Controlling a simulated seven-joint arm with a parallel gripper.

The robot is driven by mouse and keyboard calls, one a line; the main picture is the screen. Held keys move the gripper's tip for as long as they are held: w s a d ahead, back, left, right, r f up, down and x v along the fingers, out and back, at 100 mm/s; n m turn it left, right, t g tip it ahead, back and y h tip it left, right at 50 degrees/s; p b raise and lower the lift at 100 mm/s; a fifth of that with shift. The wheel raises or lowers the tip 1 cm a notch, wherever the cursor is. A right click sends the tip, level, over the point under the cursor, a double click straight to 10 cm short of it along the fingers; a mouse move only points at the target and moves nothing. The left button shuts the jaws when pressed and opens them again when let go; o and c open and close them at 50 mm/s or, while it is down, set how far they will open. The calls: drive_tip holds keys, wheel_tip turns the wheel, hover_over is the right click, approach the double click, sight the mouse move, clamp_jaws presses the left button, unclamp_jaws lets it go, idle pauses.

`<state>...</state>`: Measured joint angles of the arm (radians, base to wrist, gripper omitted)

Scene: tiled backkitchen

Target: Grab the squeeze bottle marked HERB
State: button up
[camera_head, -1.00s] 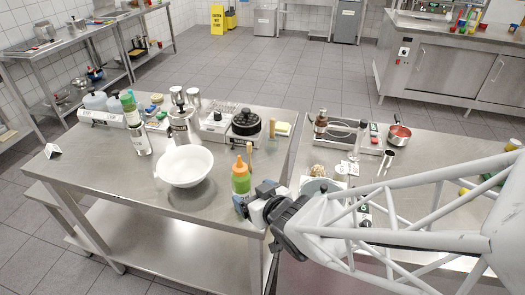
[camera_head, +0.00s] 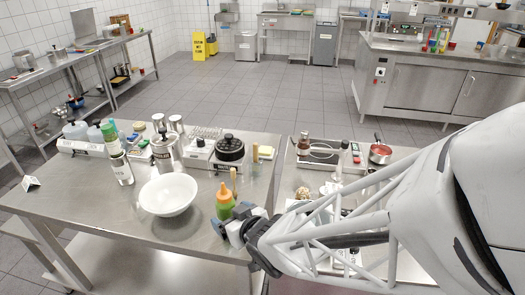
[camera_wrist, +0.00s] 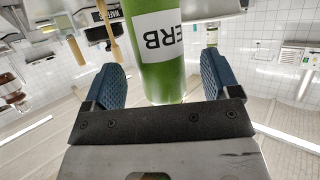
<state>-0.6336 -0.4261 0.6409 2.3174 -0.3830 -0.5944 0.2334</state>
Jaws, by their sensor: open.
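The squeeze bottle (camera_head: 225,204) is green with an orange top and stands on the steel table, right of the white bowl. In the wrist view, the green bottle (camera_wrist: 158,35) appears upside down, with a white label whose visible letters read "ERB". My gripper (camera_head: 231,219) is open at the bottle. In the wrist view, the blue-padded fingers of my gripper (camera_wrist: 160,82) stand on either side of the bottle, with a visible gap at each side. The bottle's orange top is outside the wrist view.
The white bowl (camera_head: 168,194) stands close left of the bottle. A black-topped appliance (camera_head: 230,150) and a wooden-looking stick (camera_head: 234,180) are behind it. A white-labelled container (camera_head: 122,168) stands farther left.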

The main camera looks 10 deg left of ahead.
sight(230, 206)
drive_tip(key=shift+x, duration=1.6)
drive_tip(key=c, duration=1.1)
drive_tip(key=shift+r, duration=0.1)
drive_tip(key=shift+r, duration=0.4)
wheel_tip(230, 206, up, 3)
drive_tip(key=shift+s+d+f, duration=0.1)
drive_tip(key=shift+s+f, duration=0.05)
drive_tip(key=s+d+r, duration=0.1)
drive_tip(key=s+d, duration=0.9)
drive_tip(key=s, duration=0.2)
drive_tip(key=shift+r, duration=0.15)
